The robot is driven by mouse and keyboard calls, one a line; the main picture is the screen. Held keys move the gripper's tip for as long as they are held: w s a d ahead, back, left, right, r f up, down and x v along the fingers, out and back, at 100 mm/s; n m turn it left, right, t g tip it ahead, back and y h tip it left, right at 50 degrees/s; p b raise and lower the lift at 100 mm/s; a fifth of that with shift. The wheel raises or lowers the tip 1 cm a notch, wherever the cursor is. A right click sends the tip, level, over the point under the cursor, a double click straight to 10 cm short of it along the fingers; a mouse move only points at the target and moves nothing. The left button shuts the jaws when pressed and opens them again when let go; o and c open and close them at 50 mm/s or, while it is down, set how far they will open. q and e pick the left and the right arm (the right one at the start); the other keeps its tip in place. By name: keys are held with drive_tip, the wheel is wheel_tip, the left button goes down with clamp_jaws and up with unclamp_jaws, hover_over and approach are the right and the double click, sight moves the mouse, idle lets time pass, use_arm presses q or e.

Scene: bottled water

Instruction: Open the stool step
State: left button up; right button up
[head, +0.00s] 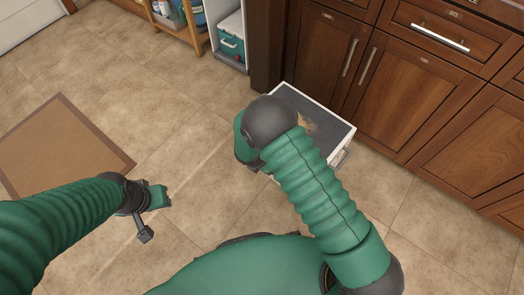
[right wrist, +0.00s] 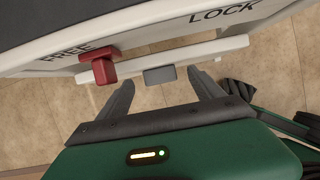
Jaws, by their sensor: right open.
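The stool (head: 337,131), with a dark grey top and white frame, stands against the cabinets in the head view, partly covered by my right arm. In the right wrist view its white side (right wrist: 240,45) reads FREE and LOCK. A red slider (right wrist: 103,70) sits at the FREE end, and a grey tab (right wrist: 159,75) is in the middle of the lower bar. My right gripper (right wrist: 164,90) is open and empty, its fingers pointing at the bar around the tab. Contact is unclear.
Brown wooden cabinets (head: 440,90) with metal handles stand behind and right of the stool. A wooden shelf (head: 170,35) and a teal box (head: 231,45) are at the back. A tan mat (head: 60,150) lies at left. The tiled floor between is clear.

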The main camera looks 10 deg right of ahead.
use_arm(q)
drive_tip(key=v, duration=0.1)
drive_tip(key=p+v, duration=0.2)
drive_tip(key=shift+w+a+r, duration=0.15)
drive_tip(key=shift+a+r, duration=0.05)
drive_tip(key=shift+a, duration=0.05)
use_arm(e)
drive_tip(key=v, duration=0.7)
drive_tip(key=shift+a, duration=0.3)
use_arm(q)
drive_tip(key=shift+a, duration=0.2)
use_arm(e)
drive_tip(key=shift+s+a+r, duration=0.15)
drive_tip(key=shift+r, duration=0.05)
